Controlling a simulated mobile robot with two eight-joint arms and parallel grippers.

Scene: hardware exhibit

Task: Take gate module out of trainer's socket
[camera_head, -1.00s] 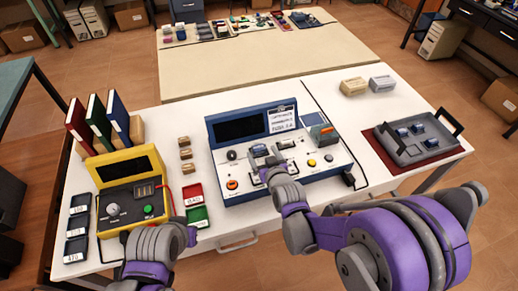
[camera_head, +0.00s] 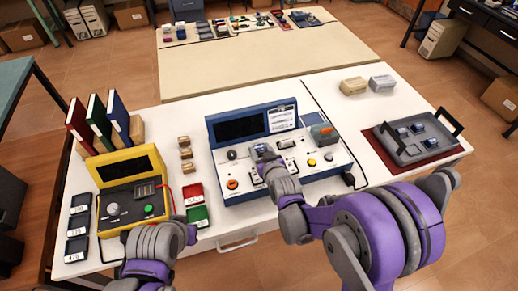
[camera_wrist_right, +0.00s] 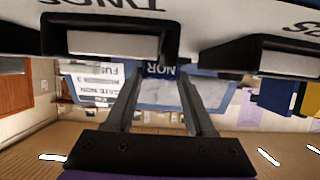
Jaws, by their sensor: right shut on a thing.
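The trainer (camera_head: 225,190) is a white sloped panel with a blue back and dark screen, at the middle of the table. My right gripper (camera_head: 268,160) is over the left part of its socket row. In the right wrist view the gripper (camera_wrist_right: 160,76) is shut on a blue-grey gate module (camera_wrist_right: 160,92) marked NOR, held between its fingers. The module's top shows in the head view (camera_head: 261,149). Whether its lower end is inside the socket is hidden.
A yellow tester (camera_head: 103,170) and red and green trays (camera_head: 195,214) stand left of the trainer. A grey tray (camera_head: 425,155) with several blue modules lies on a dark red mat (camera_head: 383,148) at the right.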

